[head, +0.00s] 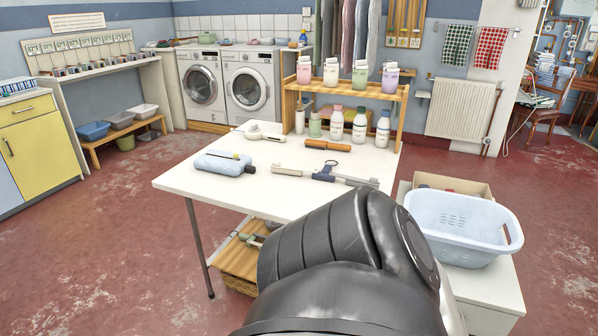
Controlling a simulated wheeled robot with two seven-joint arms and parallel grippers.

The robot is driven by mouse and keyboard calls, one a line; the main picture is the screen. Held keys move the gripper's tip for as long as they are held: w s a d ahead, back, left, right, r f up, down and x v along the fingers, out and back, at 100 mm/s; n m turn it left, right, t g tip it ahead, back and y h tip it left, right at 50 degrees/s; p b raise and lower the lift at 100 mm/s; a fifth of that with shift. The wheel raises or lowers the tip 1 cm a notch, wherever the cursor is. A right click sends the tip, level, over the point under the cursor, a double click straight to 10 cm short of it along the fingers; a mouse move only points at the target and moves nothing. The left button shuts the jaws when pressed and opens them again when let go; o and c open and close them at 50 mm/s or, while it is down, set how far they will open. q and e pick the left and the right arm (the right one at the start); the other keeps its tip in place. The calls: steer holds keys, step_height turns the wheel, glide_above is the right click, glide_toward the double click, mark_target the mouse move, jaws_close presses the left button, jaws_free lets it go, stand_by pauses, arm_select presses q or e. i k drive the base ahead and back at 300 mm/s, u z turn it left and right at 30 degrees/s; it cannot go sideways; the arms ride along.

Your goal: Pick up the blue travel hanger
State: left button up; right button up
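What looks like the blue travel hanger (322,174) lies flat on the white table. Neither of my grippers shows in this view. Nothing is seen touching the hanger.
On the white table (180,181) are a light blue padded item (220,164), an orange-brown cylinder (326,145) and a white tool (262,134). A wooden rack with several bottles (359,125) stands behind. A pale blue basket (460,226) stands right.

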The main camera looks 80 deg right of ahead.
mark_target(323, 176)
steer(key=z, duration=2.65)
steer(key=i, duration=1.5)
